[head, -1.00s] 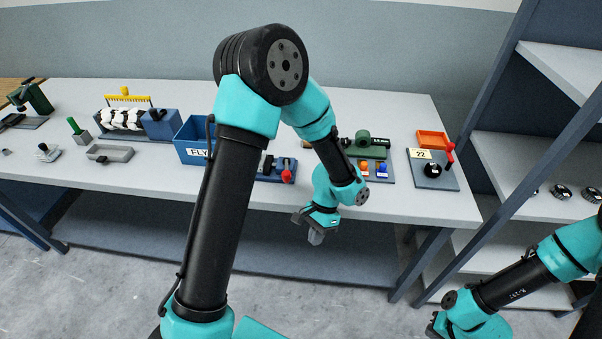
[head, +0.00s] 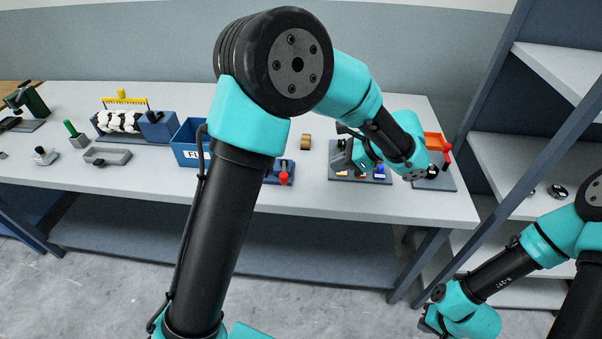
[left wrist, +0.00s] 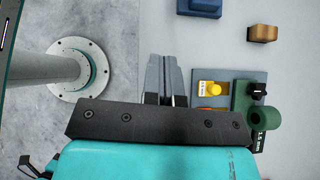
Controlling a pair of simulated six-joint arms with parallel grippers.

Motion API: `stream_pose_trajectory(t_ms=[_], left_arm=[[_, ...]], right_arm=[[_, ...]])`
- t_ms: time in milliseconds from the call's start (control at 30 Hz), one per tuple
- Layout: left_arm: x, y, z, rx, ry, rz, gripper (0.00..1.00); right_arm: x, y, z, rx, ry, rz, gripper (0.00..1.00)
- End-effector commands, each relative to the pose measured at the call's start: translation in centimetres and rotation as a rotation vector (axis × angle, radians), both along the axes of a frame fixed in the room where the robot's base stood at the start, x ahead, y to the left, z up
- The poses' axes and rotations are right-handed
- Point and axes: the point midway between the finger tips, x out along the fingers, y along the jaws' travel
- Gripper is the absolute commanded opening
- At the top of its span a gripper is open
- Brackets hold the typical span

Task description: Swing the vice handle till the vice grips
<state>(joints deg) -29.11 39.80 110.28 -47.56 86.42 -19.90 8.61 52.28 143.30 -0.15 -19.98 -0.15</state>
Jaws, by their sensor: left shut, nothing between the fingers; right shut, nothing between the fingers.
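What looks like the vice (head: 272,178) is a small blue fixture with a red-knobbed handle (head: 284,178), upright at the table's front, right of the blue bin. A corner of a blue fixture (left wrist: 200,8), probably the same one, shows at the top of the left wrist view. My left gripper (head: 342,163) is shut and empty, right of the vice and apart from it. My right gripper (head: 428,322) is shut and empty, low at the right, away from the table.
The button board (head: 372,177) and a green device (left wrist: 246,100) lie by my left gripper. A brown block (head: 305,142) stands behind the vice. A blue bin (head: 187,155) is left of it. A lever board (head: 440,182) is further right; shelves (head: 500,150) stand beyond.

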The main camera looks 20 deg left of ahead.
Motion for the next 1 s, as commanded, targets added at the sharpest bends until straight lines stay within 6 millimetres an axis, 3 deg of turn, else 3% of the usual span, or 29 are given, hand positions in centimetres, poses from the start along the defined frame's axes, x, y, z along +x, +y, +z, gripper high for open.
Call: stream_pose_trajectory(t_ms=[267, 767, 1000], left_arm=[[-0.3, 1.5, -1.4, 0.001, 0.002, 0.002, 0.00], [-1.4, 7.5, -7.0, -0.001, 0.004, 0.003, 0.00], [-1.9, 10.6, -6.9, -0.001, 0.001, 0.003, 0.00]], right_arm=[[0.0, 0.0, 0.0, 0.000, 0.000, 0.000, 0.00], [0.0, 0.0, 0.0, 0.000, 0.000, 0.000, 0.00], [0.0, 0.0, 0.0, 0.000, 0.000, 0.000, 0.00]])
